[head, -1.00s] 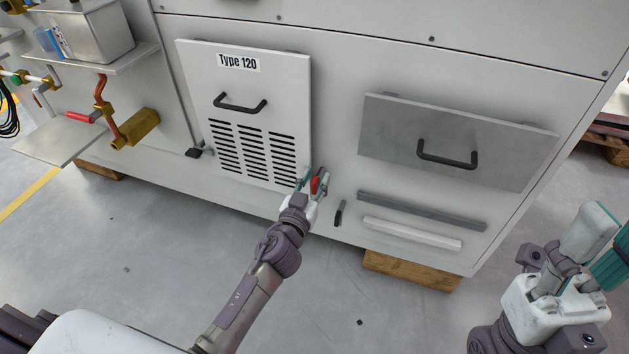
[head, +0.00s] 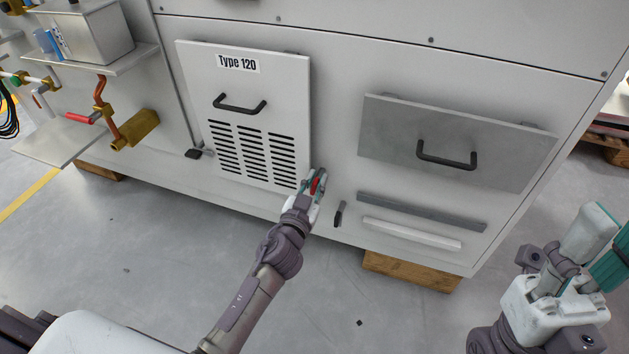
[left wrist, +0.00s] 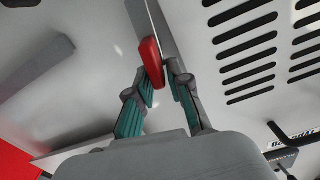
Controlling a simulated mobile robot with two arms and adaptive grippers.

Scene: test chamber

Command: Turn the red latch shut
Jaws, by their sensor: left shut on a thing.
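The red latch (head: 316,184) is on the cabinet front at the lower right corner of the vented "Type 120" panel (head: 285,75). My left gripper (head: 313,183) is at the latch, its fingers shut on it. In the left wrist view the red latch (left wrist: 151,62) shows between the two fingertips of the left gripper (left wrist: 157,78), beside the panel's edge. The fingers hide part of the latch in the head view. My right gripper (head: 600,250) is at the right edge, away from the cabinet, and only partly in frame.
A black latch (head: 340,213) sits just right of the left gripper. Grey and white bars (head: 412,233) are further right, below a grey drawer front (head: 450,140) with a black handle. A pipe with a brass block (head: 135,128) is at left. The floor in front is clear.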

